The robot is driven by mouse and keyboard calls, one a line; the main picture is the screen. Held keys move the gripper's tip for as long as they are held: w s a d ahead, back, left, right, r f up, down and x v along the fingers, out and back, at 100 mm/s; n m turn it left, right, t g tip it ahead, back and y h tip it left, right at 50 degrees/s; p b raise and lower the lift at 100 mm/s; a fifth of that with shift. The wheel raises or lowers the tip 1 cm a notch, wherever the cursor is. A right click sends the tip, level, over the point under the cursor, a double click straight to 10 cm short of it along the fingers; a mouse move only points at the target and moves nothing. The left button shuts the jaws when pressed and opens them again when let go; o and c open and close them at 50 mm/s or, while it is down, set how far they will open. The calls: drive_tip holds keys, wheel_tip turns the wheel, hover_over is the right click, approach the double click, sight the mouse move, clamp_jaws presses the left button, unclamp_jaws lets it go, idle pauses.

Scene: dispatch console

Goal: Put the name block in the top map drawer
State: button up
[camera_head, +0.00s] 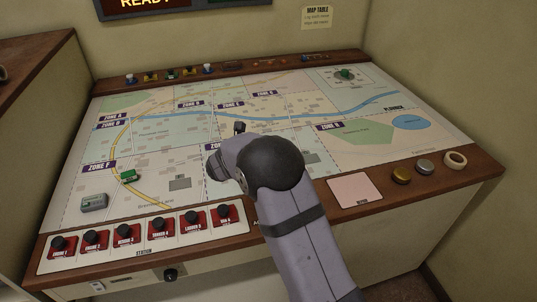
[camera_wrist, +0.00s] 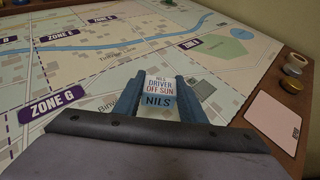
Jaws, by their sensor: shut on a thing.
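The name block (camera_wrist: 159,88), pale with dark and red lettering that includes "NILS" and "DRIVER OFF SUN", sits between the two blue fingers of my gripper (camera_wrist: 160,96) in the wrist view. My gripper is shut on it, above the map. In the head view my arm hides the block and most of the gripper. Below the table's front edge, a pale drawer front (camera_head: 205,277) with a dark knob (camera_head: 170,275) shows at the bottom left. It looks shut; most of it lies behind my arm or out of frame, and I cannot read its label.
The map table (camera_head: 350,100) has a raised wooden rim. Red vehicle blocks with black knobs (camera_head: 160,227) line the station strip at the front left. A green vehicle (camera_head: 129,176) and a grey one (camera_head: 94,203) stand on the map. A pink pad (camera_head: 355,190) and round pieces (camera_head: 425,167) lie at right.

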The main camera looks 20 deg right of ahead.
wheel_tip(320, 180, up, 4)
drive_tip(key=shift+r, duration=0.25)
wheel_tip(320, 180, up, 7)
drive_tip(key=p, duration=0.6)
drive_tip(key=shift+f, duration=0.15)
